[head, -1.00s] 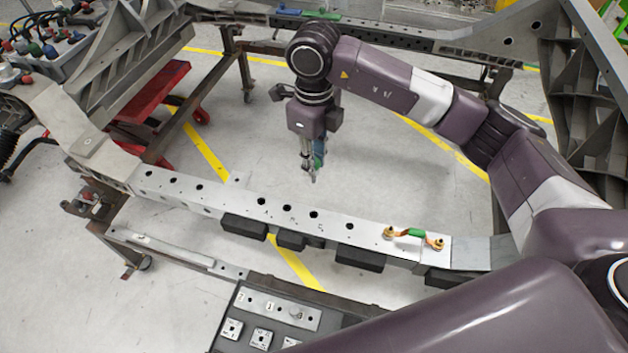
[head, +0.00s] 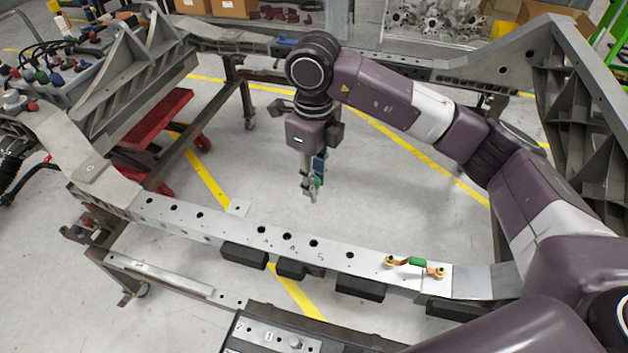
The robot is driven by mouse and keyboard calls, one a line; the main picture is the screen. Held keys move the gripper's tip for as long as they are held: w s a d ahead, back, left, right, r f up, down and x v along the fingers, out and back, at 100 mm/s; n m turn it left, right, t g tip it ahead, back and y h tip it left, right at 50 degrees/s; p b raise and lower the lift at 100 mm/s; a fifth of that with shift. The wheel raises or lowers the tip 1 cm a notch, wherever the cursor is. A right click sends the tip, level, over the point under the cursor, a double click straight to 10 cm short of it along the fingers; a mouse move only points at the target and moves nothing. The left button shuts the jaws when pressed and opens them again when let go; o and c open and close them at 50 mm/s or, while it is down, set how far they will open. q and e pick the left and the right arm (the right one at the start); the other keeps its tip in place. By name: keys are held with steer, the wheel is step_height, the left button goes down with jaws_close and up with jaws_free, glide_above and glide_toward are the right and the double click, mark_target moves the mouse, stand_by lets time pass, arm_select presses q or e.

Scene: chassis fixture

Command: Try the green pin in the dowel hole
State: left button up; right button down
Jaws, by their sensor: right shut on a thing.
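My right gripper (head: 312,192) comes down from the upper right arm and points at the floor in the picture's middle. It is shut on a small green piece, which looks like the green pin (head: 317,183), mostly hidden by the fingers. The gripper appears just above and behind the pale fixture beam (head: 215,224) in the picture. The beam has a row of dark holes; several near its middle, such as the hole at the right of the lettered ones (head: 314,243), have faint letters. I cannot tell which is the dowel hole. My left gripper is not in view.
A copper-coloured strap with a green middle (head: 417,262) lies on the beam's right end. Black blocks (head: 360,289) sit below the beam. A dark panel with a metal plate (head: 272,338) is at the bottom. A red cart (head: 150,120) stands at the left; open floor lies behind the beam.

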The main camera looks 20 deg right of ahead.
steer(key=shift+r+p, duration=0.95)
steer(key=shift+r, duration=1.25)
